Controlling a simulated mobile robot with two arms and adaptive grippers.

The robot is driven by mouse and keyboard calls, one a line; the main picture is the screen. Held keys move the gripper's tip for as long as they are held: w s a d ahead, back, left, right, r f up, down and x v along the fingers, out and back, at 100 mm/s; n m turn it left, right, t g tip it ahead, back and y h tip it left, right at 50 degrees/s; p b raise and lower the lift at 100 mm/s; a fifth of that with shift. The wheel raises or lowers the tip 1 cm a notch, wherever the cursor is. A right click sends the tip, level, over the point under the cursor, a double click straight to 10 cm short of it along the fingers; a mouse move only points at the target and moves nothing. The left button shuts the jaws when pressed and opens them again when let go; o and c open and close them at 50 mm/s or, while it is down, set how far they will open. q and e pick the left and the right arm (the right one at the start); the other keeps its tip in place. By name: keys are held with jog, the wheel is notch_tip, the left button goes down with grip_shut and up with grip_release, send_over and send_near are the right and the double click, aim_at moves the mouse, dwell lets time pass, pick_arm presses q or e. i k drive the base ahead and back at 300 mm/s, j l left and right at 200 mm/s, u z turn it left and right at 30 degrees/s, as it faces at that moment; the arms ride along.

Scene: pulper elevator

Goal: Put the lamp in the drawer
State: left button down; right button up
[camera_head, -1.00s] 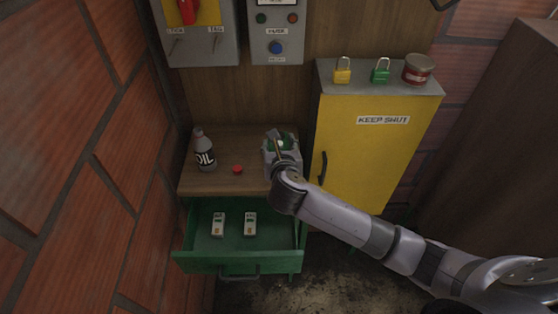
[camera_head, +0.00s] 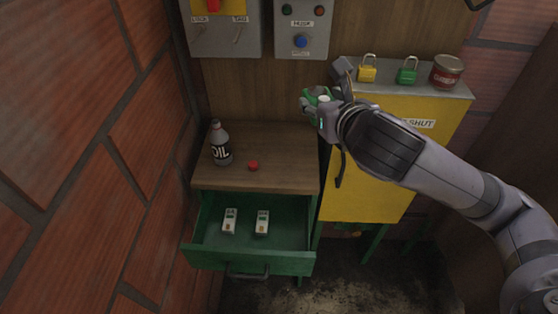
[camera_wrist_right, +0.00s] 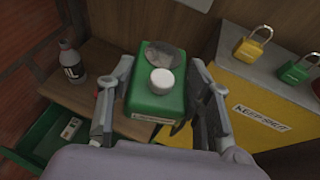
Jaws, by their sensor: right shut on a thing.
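The lamp is a green box with a white round knob and a grey disc on top; it shows in the wrist view (camera_wrist_right: 158,103) and partly in the head view (camera_head: 311,97). My right gripper (camera_head: 326,108) is shut on it, one finger on each side in the wrist view (camera_wrist_right: 161,75). The lamp is held up above the bench's right side, in front of the wooden back wall and by the yellow cabinet. The green drawer (camera_head: 250,262) is open below the bench top. Two small white boxes (camera_head: 230,221) (camera_head: 262,223) lie in it. My left gripper is out of view.
The wooden bench top (camera_head: 285,170) holds an oil bottle (camera_head: 220,145) and a small red item (camera_head: 253,165). The yellow cabinet (camera_head: 370,190) stands to the right, with two padlocks (camera_head: 367,72) (camera_head: 407,74) and a can (camera_head: 446,72) on top. A brick wall is close on the left.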

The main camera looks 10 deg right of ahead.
aim_at(279, 238)
jog(key=k+j+u, duration=0.15)
jog(key=k+u, duration=0.25)
jog(key=k, duration=0.25)
jog(key=l+u, duration=0.4)
jog(key=l, duration=0.45)
jog(key=l+u, duration=0.4)
jog(key=l, duration=0.5)
